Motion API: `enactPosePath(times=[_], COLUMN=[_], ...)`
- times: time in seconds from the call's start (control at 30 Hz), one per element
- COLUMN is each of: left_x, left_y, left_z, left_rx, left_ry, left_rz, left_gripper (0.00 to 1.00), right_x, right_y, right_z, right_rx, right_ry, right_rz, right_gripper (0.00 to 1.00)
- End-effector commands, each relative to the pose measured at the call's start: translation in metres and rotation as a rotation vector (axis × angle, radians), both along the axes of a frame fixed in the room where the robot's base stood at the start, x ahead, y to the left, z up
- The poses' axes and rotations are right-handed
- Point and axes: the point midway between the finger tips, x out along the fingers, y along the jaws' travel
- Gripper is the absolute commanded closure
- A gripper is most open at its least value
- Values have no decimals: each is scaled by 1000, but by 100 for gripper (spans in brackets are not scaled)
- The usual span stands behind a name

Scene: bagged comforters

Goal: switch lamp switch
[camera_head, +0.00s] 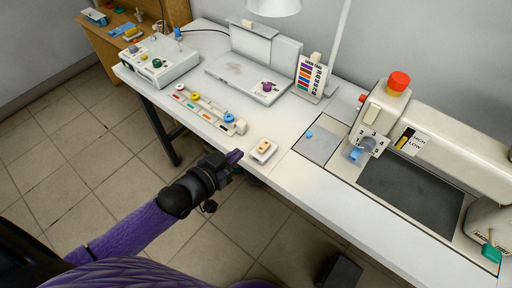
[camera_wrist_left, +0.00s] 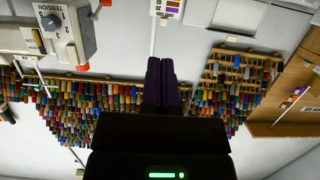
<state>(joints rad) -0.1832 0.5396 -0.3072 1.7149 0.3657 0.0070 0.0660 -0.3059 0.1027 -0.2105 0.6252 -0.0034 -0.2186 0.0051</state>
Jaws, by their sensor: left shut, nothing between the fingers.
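A small white switch box (camera_head: 264,150) with a tan rocker on top lies near the front edge of the white table (camera_head: 215,140). I take it to be the lamp switch; which way the rocker is set is too small to tell. The white lamp shade (camera_head: 273,7) shows at the top of the head view, its top cut off. My left gripper (camera_head: 236,156) is shut and empty, just left of the switch box at the table's front edge, apart from it. Its dark purple fingers (camera_wrist_left: 161,82) are together in the left wrist view. My right gripper is not in view.
A sewing machine (camera_head: 440,143) with a red knob stands at the right. A tray of coloured spools (camera_head: 205,108), a flat scale-like device (camera_head: 245,82) and a colour chart (camera_head: 310,76) stand behind. Thread racks (camera_wrist_left: 120,103) hang on the wall. Table around the switch box is clear.

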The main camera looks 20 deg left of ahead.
Motion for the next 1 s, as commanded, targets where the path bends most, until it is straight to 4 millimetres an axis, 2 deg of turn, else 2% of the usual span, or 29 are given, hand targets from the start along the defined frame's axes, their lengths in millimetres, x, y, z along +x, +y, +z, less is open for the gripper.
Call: enactPosePath(times=[0.23, 0.4, 0.5, 0.6, 0.8, 1.0], left_x=[49, 82, 79, 78, 78, 78], left_y=[-18, -30, -29, -28, -28, -28], left_z=[-18, -27, -48, -58, -63, -62], left_rx=[0, -1, 1, 2, 2, 2], left_ry=[-1, 0, 5, 4, 2, 1], left_rz=[1, 0, 0, 1, 0, 1], left_gripper=[100, 100, 100, 100, 100, 100], right_x=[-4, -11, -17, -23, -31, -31], right_y=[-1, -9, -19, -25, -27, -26], right_z=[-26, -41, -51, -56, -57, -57], right_rx=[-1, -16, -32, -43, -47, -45], right_ry=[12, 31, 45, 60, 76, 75], right_rz=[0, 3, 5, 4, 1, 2], right_gripper=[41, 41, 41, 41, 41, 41])
